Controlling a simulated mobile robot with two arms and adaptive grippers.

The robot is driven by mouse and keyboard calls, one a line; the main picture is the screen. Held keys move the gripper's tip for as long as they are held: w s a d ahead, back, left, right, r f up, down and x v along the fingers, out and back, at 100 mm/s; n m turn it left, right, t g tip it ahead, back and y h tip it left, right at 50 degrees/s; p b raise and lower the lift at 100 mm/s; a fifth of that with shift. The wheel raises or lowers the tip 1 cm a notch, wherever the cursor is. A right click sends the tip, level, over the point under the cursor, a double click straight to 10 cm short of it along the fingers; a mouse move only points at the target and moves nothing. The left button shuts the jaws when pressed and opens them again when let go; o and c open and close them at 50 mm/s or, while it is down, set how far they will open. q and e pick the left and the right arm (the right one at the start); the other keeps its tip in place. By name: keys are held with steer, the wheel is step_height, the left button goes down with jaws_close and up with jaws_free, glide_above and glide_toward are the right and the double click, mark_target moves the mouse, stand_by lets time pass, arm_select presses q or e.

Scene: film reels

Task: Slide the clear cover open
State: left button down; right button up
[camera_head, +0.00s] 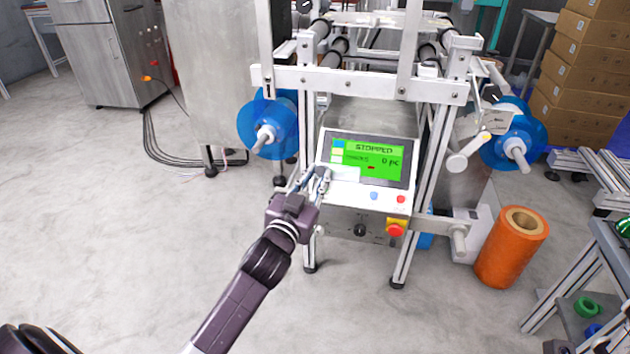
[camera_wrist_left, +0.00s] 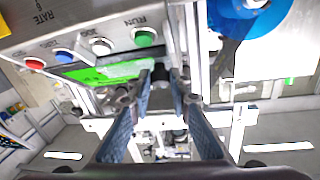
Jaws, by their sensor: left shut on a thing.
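The control panel (camera_head: 345,193) on the machine has a green screen (camera_head: 360,152) reading STOPPED and 0 pc. A pale see-through piece, which looks like the clear cover (camera_head: 344,173), lies over the screen's lower left; it also shows in the left wrist view (camera_wrist_left: 126,69). My left gripper (camera_head: 314,178) is at the panel's left edge, its fingers closed on the cover's edge. The exact contact is hard to see. In the left wrist view the green RUN button (camera_wrist_left: 145,38) is uncovered beside the fingers. My right gripper is not in view.
A red emergency stop (camera_head: 395,230) sits below the panel. Blue reels (camera_head: 262,128) (camera_head: 521,136) flank the machine frame. An orange roll (camera_head: 511,250) stands on the floor at right. The floor at left is open, with black cables (camera_head: 160,152) near the cabinet.

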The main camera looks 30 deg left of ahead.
arm_select(q)
steer(key=shift+w+r, duration=0.2)
steer(key=shift+r, duration=0.05)
steer(key=c, duration=1.8)
jaws_free()
steer(key=shift+o, duration=0.2)
steer(key=shift+f, duration=0.1)
steer(key=s+d, duration=0.1)
steer(key=s, duration=1.1)
steer(key=shift+d, duration=0.15)
